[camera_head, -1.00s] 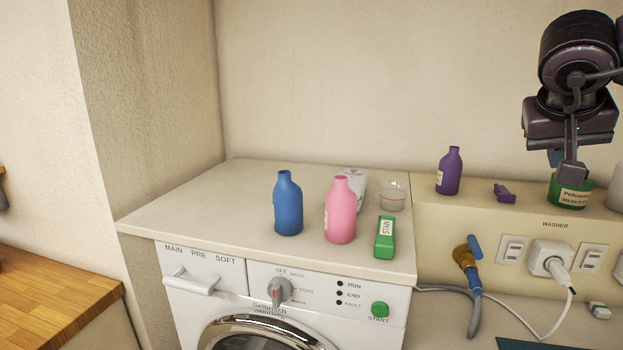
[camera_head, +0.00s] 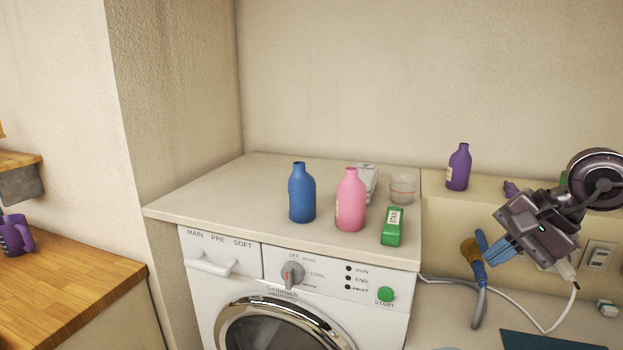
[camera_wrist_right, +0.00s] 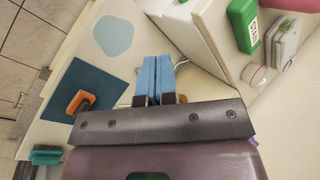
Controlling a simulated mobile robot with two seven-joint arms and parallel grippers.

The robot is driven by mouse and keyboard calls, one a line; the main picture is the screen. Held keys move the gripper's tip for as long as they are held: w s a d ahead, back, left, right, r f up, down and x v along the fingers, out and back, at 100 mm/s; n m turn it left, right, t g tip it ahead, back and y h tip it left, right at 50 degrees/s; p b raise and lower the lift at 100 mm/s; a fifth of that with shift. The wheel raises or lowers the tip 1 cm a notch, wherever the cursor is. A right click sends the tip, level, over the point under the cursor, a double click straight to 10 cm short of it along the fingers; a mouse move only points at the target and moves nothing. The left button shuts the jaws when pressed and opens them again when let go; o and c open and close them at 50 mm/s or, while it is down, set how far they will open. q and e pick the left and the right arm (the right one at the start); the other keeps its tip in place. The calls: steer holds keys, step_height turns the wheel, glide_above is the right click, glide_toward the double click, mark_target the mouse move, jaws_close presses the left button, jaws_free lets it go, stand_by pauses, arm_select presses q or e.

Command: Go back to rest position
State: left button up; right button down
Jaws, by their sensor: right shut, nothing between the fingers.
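My right gripper (camera_head: 490,250) shows at the right of the head view, in front of the ledge and the wall sockets. Its blue fingers point left and down, close to the tap. In the right wrist view its two blue fingers (camera_wrist_right: 153,78) lie side by side, shut, with nothing between them. My left gripper does not show in either view.
On the washing machine (camera_head: 200,210) stand a blue bottle (camera_head: 302,195), a pink bottle (camera_head: 350,202), a green box (camera_head: 391,228) and a clear cup (camera_head: 403,188). A purple bottle (camera_head: 458,168) stands on the ledge. A hose tap (camera_head: 470,252) and white cable are near my gripper.

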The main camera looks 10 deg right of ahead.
steer(key=a+f+m+t+y, duration=0.3)
steer(key=a+m+t+y, duration=0.35)
steer(key=m, duration=0.85)
steer(key=s+d+f+m+t+h, duration=0.1)
steer(key=s+d+f+m+h, duration=0.3)
steer(key=m, duration=0.7)
steer(key=w+d+f+m+t+h, duration=0.1)
steer(key=d+f+m+h, duration=0.1)
steer(key=f+m+h, duration=0.65)
steer(key=s+d+f+m+t+h, duration=0.1)
steer(key=s+d+f+m+h, duration=0.2)
steer(key=m, duration=0.9)
steer(key=s+a+f+m+g+y, duration=0.3)
steer(key=s+a+f+m+g, duration=0.8)
steer(key=s+f+m, duration=0.4)
arm_select(q)
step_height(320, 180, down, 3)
steer(key=b, duration=0.3)
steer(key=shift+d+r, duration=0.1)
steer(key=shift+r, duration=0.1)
arm_select(e)
steer(key=w+f+n+t, duration=0.1)
steer(key=w+f+t, duration=0.2)
steer(key=f, duration=0.3)
steer(key=w+f+n+t+y, duration=0.1)
steer(key=w+f+t, duration=0.3)
steer(key=f+t, duration=0.1)
steer(key=shift+w+a+f+n, duration=0.15)
steer(key=shift+a+f+n, duration=0.05)
steer(key=shift+f+n, duration=0.2)
